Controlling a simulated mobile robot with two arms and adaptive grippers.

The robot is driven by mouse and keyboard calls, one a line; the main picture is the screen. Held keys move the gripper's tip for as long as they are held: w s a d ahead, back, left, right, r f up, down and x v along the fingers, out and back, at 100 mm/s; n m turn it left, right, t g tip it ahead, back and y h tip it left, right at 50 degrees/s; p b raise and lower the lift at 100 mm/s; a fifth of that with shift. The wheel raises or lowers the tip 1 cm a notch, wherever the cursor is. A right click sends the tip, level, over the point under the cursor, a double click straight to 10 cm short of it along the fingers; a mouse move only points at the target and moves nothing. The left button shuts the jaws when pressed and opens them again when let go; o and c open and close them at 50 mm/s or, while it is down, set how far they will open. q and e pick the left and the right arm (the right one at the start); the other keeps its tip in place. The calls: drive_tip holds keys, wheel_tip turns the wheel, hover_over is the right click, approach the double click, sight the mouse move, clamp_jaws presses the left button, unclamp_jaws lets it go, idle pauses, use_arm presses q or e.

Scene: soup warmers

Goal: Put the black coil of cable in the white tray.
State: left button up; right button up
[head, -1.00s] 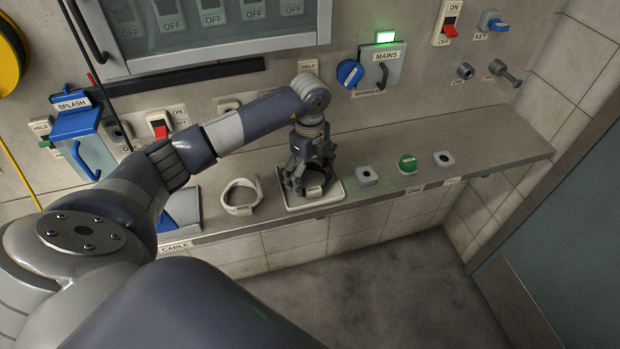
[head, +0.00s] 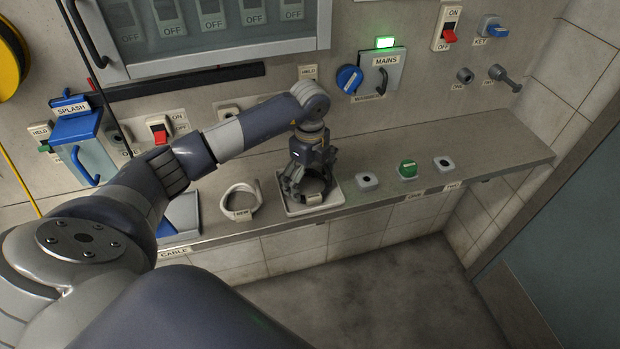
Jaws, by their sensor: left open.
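The black coil of cable (head: 324,192) lies in the white tray (head: 293,211) on the shelf, with a small pale tag at its front. My left gripper (head: 309,190) points down over the tray, right at the coil. Its jaws are open, with the fingers close around the coil. The fingers hide part of the coil, so I cannot tell whether they touch it. My right gripper is not in view.
A white coil (head: 240,201) with a tag lies left of the tray, and a blue and grey holder (head: 179,216) farther left. A green button (head: 407,169) between two grey sockets sits to the right. The shelf's right end is clear.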

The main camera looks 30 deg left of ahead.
use_arm(q)
wheel_tip(320, 180, up, 12)
drive_tip(key=b, duration=0.2)
drive_tip(key=shift+b, duration=0.35)
drive_tip(key=shift+f, duration=0.1)
